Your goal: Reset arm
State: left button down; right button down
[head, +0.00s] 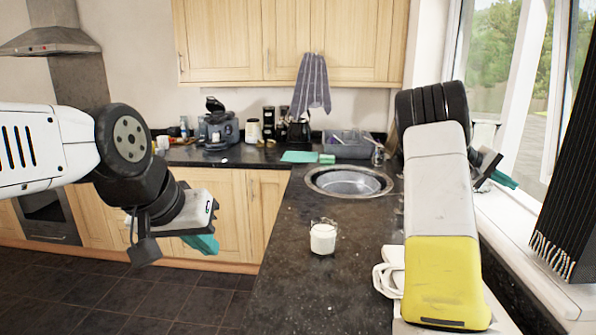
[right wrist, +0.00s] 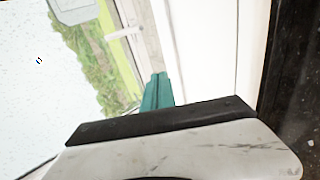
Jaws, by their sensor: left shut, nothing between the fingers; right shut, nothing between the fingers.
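My left gripper (head: 203,243) has teal fingers that are closed with nothing between them. It hangs in the air left of the dark granite counter, in front of the wooden cabinets. My right gripper (head: 505,180) is closed and empty, near the window sill at the right. Its teal fingers also show in the right wrist view (right wrist: 157,92), pointing towards the window. My right forearm, white and yellow, hides part of the counter and sill.
A glass with white contents (head: 323,237) stands on the granite counter (head: 290,290). Behind it is a round sink (head: 349,182). A coffee machine (head: 220,128) stands at the back. A dark fringed textile (head: 570,170) hangs at the far right.

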jog(key=s+a+t+y, duration=0.2)
jog(key=s+a+y, duration=0.3)
jog(key=s+a, duration=0.4)
jog(key=s+a+r+n+t+y, duration=0.1)
jog(key=s+a+t+y, duration=0.2)
jog(key=s+a, duration=0.6)
jog(key=s+a+r+n+t+y, duration=0.1)
jog(key=s+a+y, duration=0.6)
jog(key=a, duration=2.2)
jog(key=s+t, duration=0.1)
jog(key=s, duration=0.2)
jog(key=shift+t, duration=0.3)
